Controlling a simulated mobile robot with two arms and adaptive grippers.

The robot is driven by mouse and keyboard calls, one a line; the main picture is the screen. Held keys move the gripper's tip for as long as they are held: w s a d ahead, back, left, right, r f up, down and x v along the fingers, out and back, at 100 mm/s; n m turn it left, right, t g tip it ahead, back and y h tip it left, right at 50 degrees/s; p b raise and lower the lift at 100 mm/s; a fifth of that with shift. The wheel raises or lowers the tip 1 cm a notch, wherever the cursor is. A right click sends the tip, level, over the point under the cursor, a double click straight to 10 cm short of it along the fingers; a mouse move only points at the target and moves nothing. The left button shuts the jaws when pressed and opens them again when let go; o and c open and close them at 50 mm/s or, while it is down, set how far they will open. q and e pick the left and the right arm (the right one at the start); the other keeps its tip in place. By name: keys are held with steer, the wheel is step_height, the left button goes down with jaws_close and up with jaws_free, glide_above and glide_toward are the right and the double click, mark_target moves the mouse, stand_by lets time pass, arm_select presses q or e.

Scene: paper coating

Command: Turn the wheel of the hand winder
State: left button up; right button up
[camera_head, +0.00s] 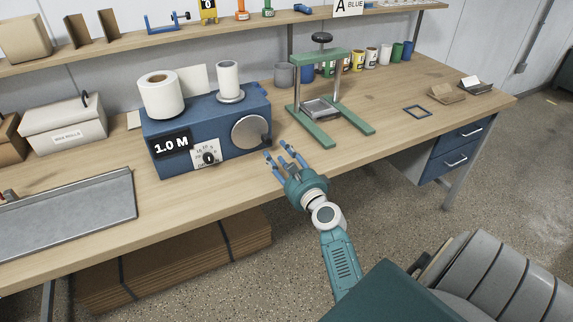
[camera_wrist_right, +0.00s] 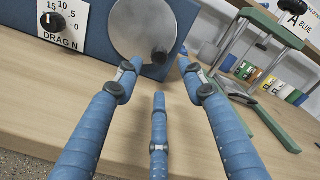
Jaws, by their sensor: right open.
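The hand winder (camera_head: 165,130) is a blue box on the workbench, marked "1.0 M". A large white roll (camera_head: 160,95) and a smaller white roll (camera_head: 229,80) stand on its top. Its wheel (camera_head: 248,132) is a grey disc on the front face, with a dark knob (camera_wrist_right: 159,55) low on its right side in the right wrist view. My right gripper (camera_head: 280,154) is open and empty, just in front of and below the wheel, with its blue fingers spread. In the wrist view the fingers point at the wheel and the knob, apart from them. My left gripper is not in view.
A green press frame (camera_head: 322,90) stands right of the winder. A grey metal tray (camera_head: 80,208) lies at the left front, and a lidded box (camera_head: 62,125) sits behind it. Several cans line the wall. Bare bench lies in front of the winder.

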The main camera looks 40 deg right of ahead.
steer(key=v, duration=0.5)
steer(key=shift+s, duration=0.2)
steer(key=shift+f, duration=0.1)
stand_by(0.7)
